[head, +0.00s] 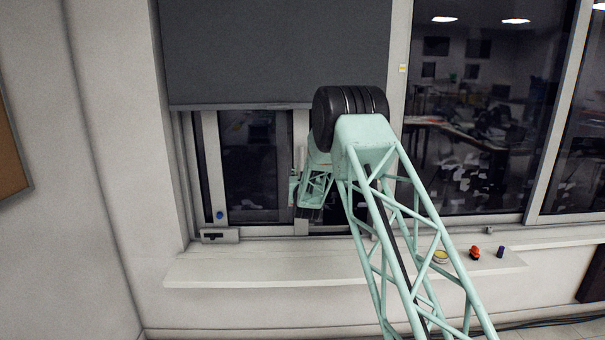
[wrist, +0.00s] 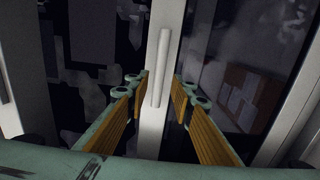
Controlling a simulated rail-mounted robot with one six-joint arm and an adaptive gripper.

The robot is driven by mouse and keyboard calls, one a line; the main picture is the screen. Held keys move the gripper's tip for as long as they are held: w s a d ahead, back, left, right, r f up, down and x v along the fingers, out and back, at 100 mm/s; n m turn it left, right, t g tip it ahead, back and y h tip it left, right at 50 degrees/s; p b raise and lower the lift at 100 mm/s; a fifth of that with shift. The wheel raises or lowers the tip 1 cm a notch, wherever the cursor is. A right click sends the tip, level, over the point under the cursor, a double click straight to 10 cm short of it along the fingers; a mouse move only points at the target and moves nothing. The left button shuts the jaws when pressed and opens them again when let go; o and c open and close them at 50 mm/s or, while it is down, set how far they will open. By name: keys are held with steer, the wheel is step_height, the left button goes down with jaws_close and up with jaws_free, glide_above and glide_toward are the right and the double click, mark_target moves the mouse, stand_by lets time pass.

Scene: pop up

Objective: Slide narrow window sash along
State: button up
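The narrow window sash (head: 212,165) has a pale frame around dark glass and sits below a dark grey blind. In the wrist view its pale upright (wrist: 153,130) runs down the middle and carries a slim vertical bar handle (wrist: 160,65). My gripper (wrist: 161,80) is open, with one ribbed yellow finger on each side of the upright and handle. Gaps show between the fingers and the handle; I cannot tell whether either finger touches the upright. In the head view my gripper (head: 294,188) is small beside the sash's right upright, and my arm hides much of the area to its right.
The grey blind (head: 275,50) covers the upper window. A pale sill (head: 255,265) runs below, holding a yellow-topped tin (head: 440,257), an orange-red item (head: 474,253) and a dark cylinder (head: 500,252) at right. A blue knob (head: 220,215) is at the window's lower left.

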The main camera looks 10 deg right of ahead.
steer(key=shift+w, duration=0.15)
steer(key=w+d+p, duration=0.1)
steer(key=w+p, duration=0.2)
steer(key=w, duration=0.4)
steer(key=shift+w+p, duration=0.3)
steer(key=shift+p, duration=0.05)
steer(key=c, duration=0.7)
